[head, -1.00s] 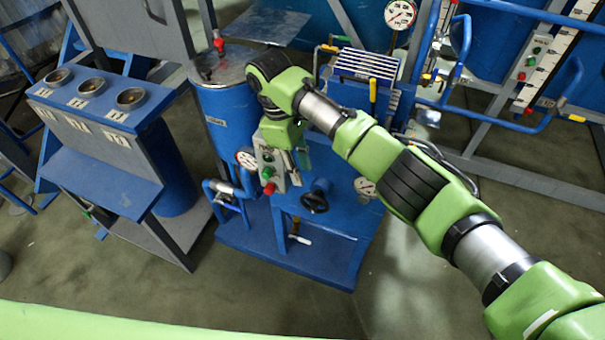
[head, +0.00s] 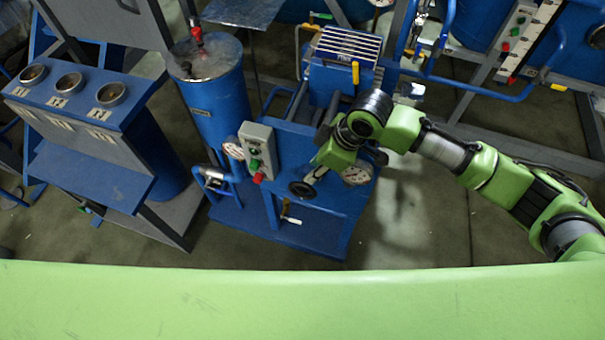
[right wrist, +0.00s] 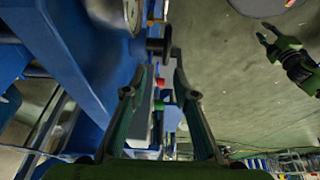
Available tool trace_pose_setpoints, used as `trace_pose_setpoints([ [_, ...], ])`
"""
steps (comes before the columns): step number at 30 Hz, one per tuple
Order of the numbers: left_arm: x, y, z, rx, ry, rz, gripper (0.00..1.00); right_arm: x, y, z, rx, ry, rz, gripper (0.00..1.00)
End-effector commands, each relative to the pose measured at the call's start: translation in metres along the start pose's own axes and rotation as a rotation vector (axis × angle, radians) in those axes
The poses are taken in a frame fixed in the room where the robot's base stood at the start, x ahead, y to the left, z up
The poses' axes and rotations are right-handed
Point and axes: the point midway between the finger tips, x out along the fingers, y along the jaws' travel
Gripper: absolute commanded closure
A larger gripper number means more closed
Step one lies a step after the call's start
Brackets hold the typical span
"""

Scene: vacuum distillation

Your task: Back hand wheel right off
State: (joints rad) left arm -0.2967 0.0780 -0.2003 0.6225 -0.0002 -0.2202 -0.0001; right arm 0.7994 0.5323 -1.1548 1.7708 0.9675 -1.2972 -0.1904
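The black hand wheel (head: 302,188) sits on the front of the blue pump unit, low and left of a round gauge. In the right wrist view the wheel (right wrist: 158,46) shows nearly edge-on just beyond the fingertips. My right gripper (head: 316,173) is right beside the wheel, pointing down and left toward it. In the right wrist view its two fingers (right wrist: 159,72) are apart with nothing between them. Whether a fingertip touches the wheel I cannot tell. My left gripper (right wrist: 269,34) shows at the upper right of the right wrist view, open and away from the wheel.
A grey control box (head: 257,150) with a red button stands just left of the wheel. A white-faced gauge (head: 357,174) is close to its right. A blue cylinder (head: 217,100) stands at the back left. Open floor (head: 430,220) lies right of the unit.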

Motion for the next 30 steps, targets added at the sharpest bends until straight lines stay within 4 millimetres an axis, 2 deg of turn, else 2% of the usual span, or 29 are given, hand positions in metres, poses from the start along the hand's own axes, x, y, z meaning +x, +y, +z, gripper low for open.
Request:
trace_pose_setpoints([
  [1, -0.006, 0.0, 0.0, 0.0, 0.0, 0.0, 0.71, -0.01, -0.003, 0.008, 0.0, 0.008, -0.006, 0.74],
  [4, -0.009, 0.0, 0.0, 0.0, 0.0, 0.0, 0.71, -0.017, -0.01, 0.017, 0.003, 0.025, -0.023, 0.74],
  [7, -0.009, 0.0, 0.0, 0.0, -0.001, 0.0, 0.71, -0.017, -0.014, 0.019, 0.005, 0.033, -0.032, 0.74],
  [10, -0.01, 0.0, 0.0, 0.0, -0.001, 0.0, 0.71, -0.008, -0.015, 0.019, 0.007, 0.034, -0.034, 0.74],
  [14, -0.013, 0.0, 0.003, 0.0, -0.005, 0.0, 0.71, 0.013, -0.016, 0.018, 0.007, 0.032, -0.035, 0.74],
  [24, -0.019, -0.001, 0.005, 0.0, -0.009, -0.001, 0.71, 0.085, -0.017, 0.016, 0.007, 0.031, -0.033, 0.74],
  [30, -0.019, -0.001, 0.005, 0.0, -0.009, -0.001, 0.71, 0.111, -0.017, 0.015, 0.006, 0.032, -0.032, 0.74],
])
